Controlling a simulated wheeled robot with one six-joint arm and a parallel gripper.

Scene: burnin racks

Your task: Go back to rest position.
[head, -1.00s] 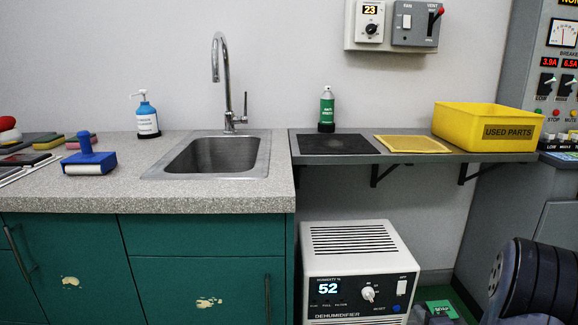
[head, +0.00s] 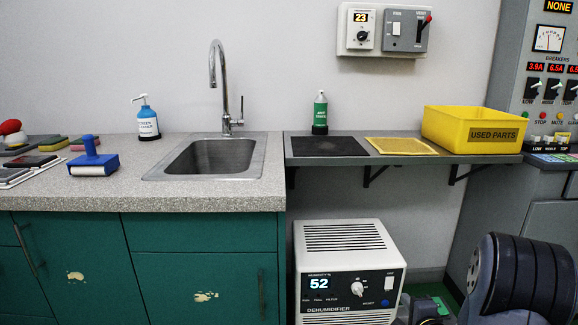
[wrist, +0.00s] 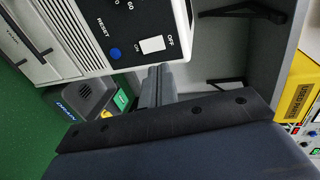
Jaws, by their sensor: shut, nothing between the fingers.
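My gripper (wrist: 155,88) shows in the wrist view as a narrow pair of dark grey fingers beyond a black plate. The fingers are together and hold nothing. They point toward the gap below the dehumidifier's front panel in that picture, apart from it as far as I can tell. In the head view a dark, bulky part of my arm (head: 520,275) fills the lower right corner. The fingers cannot be made out there.
The dehumidifier (head: 345,265) stands on the floor under the shelf (head: 300,150), left of my arm. A yellow used parts bin (head: 490,135) sits on the shelf. The sink counter (head: 230,200) is at left, a breaker panel (head: 540,120) at right. A small grey box (wrist: 92,92) is nearby.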

